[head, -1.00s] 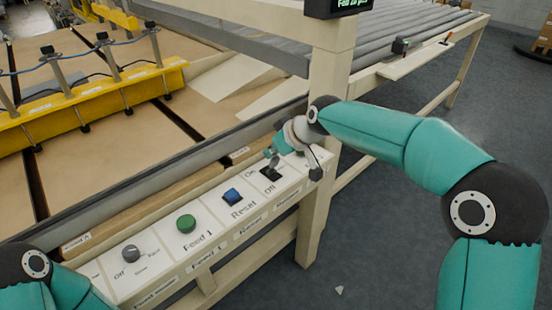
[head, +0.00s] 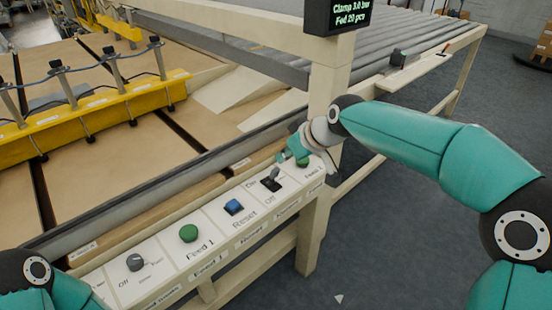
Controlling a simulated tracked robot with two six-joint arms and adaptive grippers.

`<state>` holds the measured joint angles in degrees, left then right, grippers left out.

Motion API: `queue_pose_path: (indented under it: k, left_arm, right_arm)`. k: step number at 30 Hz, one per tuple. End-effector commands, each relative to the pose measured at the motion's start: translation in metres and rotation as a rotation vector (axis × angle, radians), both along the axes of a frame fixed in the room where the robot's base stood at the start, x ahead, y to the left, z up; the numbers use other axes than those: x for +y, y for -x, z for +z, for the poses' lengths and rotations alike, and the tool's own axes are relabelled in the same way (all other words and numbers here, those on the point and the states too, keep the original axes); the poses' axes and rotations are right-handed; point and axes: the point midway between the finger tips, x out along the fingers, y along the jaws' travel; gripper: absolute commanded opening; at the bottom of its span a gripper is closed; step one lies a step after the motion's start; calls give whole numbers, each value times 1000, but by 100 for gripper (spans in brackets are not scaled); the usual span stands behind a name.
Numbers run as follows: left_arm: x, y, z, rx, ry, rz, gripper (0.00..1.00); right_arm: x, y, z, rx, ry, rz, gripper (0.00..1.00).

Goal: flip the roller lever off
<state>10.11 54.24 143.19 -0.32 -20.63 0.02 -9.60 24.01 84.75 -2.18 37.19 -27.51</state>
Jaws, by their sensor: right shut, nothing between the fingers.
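The roller lever (head: 274,173) is a small grey stick on a black base on the cream control panel (head: 220,222), with On and Off labels beside it. It leans towards the far side of the panel, though its exact position is hard to tell at this size. My right gripper (head: 282,157) is shut and empty, just beyond and above the lever. I cannot tell whether its tips touch the lever. My left arm shows at the lower left, but its gripper is out of view.
Along the panel are a blue Reset button (head: 233,207), a green Feed 1 button (head: 188,233) and a grey knob (head: 135,262). Another green button (head: 303,161) sits close to my right gripper. A cream post (head: 324,100) rises behind it, carrying a display (head: 350,14).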

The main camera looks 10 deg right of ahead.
Motion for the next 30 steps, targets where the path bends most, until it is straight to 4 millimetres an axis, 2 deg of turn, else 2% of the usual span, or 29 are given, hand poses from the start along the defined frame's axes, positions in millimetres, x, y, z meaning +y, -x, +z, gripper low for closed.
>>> queue_pose_path:
  k: [1,6,18,22,23,26,29,30]
  left_arm:
    - [0,0,6,0,0,0,40]
    - [0,0,11,0,0,0,40]
    - [0,0,12,-1,0,0,40]
    - [0,0,21,0,0,0,40]
    - [0,0,26,0,0,0,40]
    - [0,0,40,-1,0,0,40]
    - [0,0,54,-1,0,0,40]
    - [0,0,61,-1,0,0,40]
  right_arm:
    - [-3,3,10,-2,0,-1,0]
    - [-8,10,24,-2,-2,1,0]
    - [-6,10,27,-4,-3,7,0]
    - [-15,8,26,13,-1,-9,0]
    - [-18,6,22,29,1,-15,0]
    - [-26,9,-14,126,11,-27,0]
    - [-30,30,-69,269,22,-24,0]
    - [-30,42,-95,329,24,-25,0]
